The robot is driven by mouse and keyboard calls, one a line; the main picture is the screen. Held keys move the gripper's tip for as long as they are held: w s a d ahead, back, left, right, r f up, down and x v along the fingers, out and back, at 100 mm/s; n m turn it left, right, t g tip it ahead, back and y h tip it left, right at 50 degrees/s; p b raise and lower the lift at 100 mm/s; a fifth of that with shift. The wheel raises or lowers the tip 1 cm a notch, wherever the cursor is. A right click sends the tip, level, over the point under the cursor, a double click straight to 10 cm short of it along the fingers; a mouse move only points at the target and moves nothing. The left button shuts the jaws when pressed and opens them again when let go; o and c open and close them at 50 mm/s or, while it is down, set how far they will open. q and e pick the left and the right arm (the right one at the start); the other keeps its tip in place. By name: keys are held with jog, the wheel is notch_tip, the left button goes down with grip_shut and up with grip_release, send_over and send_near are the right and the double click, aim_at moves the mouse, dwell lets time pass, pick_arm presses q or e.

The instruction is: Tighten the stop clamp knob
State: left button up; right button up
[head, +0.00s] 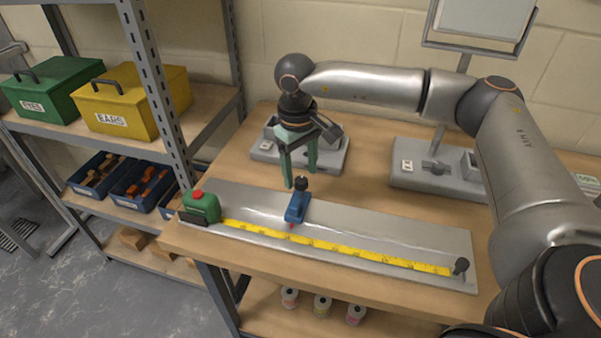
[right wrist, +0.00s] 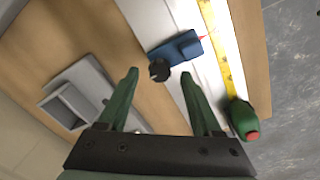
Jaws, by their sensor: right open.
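The stop clamp (head: 297,207) is a blue block with a red pointer, sitting on the metal rail plate (head: 390,231) beside the yellow tape. Its black knob (head: 301,183) stands up on its back end. My right gripper (head: 302,180) is green-fingered, open and empty, above and around the knob's place in the head view. In the right wrist view the knob (right wrist: 159,70) and blue clamp (right wrist: 178,48) lie ahead between the two spread fingers (right wrist: 158,88), and neither finger visibly touches the knob. My left gripper is out of view.
A green tape case (head: 201,207) with a red button sits at the plate's left end, and a yellow tape (head: 330,247) runs to a black post (head: 461,266). Grey fixtures (head: 432,176) stand behind. A shelf with green and yellow boxes (head: 130,101) is at left.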

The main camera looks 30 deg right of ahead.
jog(key=shift+f, duration=0.8)
jog(key=shift+c, duration=0.3)
grip_shut()
